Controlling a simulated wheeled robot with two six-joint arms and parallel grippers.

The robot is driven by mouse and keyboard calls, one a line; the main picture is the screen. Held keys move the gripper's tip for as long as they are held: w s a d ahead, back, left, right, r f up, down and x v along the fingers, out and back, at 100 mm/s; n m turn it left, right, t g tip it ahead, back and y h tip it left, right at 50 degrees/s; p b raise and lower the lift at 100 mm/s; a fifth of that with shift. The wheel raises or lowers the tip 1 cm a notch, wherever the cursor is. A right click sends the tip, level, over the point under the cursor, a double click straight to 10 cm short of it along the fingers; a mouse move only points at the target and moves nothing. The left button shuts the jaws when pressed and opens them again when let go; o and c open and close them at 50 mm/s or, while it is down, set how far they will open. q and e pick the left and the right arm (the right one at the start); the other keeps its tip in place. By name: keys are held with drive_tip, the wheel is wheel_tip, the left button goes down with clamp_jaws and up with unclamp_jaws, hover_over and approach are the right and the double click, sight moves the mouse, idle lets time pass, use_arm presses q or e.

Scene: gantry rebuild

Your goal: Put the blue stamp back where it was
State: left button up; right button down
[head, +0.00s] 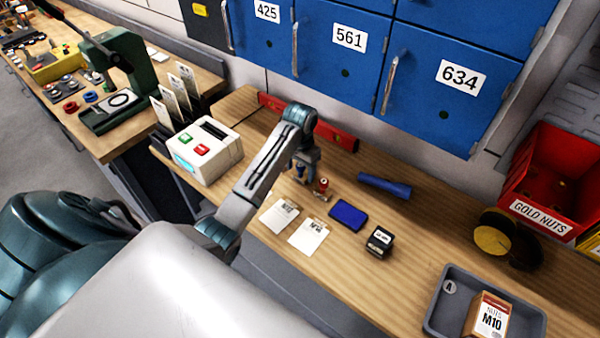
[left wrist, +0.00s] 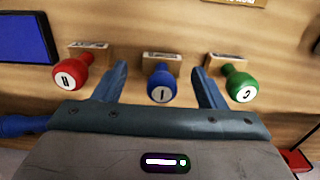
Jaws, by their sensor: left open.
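My left gripper (head: 303,170) is low over the wooden bench in the head view, pointing down. In the left wrist view its fingers (left wrist: 158,72) are open, one on each side of the blue stamp (left wrist: 161,86), with gaps to it. The blue stamp has a round knob marked I and a wooden block, and stands on the bench. A red stamp (left wrist: 70,75) stands to its left and a green stamp (left wrist: 239,85) to its right, in one row. The red stamp (head: 322,184) also shows in the head view, beside the gripper. My right gripper is not in view.
A blue ink pad (head: 348,215), two white cards (head: 308,235), a small black stamp (head: 379,240) and a blue torch (head: 385,187) lie near the gripper. A white machine (head: 205,150) stands left. A grey tray (head: 436,322) is at lower right, blue lockers (head: 430,110) behind.

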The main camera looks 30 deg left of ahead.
sight(300, 166)
use_arm(q)
wheel_tip(300, 166, up, 3)
drive_tip(key=shift+r+b, duration=0.1)
drive_tip(key=shift+b, duration=0.5)
wheel_tip(300, 166, up, 2)
drive_tip(key=shift+s+p, duration=0.1)
drive_tip(key=shift+p, duration=0.7)
drive_tip(key=shift+r+p, duration=0.3)
drive_tip(key=shift+r, duration=0.1)
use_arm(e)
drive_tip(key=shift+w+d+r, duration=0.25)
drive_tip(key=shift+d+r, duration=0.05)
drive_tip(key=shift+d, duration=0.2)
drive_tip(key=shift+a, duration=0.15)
